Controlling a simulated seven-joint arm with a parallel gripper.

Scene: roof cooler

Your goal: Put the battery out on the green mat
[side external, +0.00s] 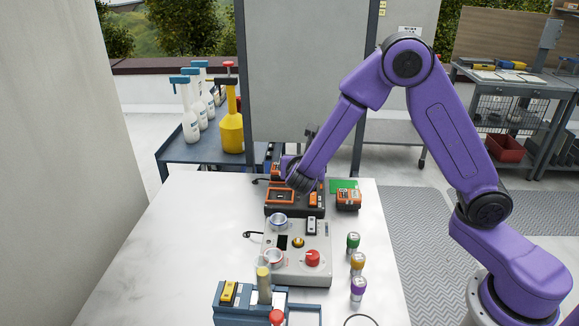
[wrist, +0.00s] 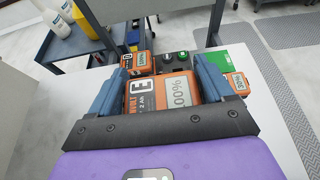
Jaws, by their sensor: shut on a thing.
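My gripper (wrist: 162,72) is shut on an orange and black battery (wrist: 160,92), with a blue finger on each side of it. The battery's face shows a large letter and 100%. In the side external view my wrist hides the fingers and most of this battery above the black and orange charger (side external: 294,211); I cannot tell whether it is clear of the charger. The green mat (side external: 342,185) lies to the right of the charger and also shows in the wrist view (wrist: 207,60). Another orange battery (side external: 348,199) sits at the mat's near edge, also visible in the wrist view (wrist: 238,82).
A grey control box (side external: 290,262) with a red knob stands in front of the charger. Several small coloured-top jars (side external: 357,262) line its right side. A blue rack (side external: 235,306) is at the front. The table's left side (side external: 185,240) is clear.

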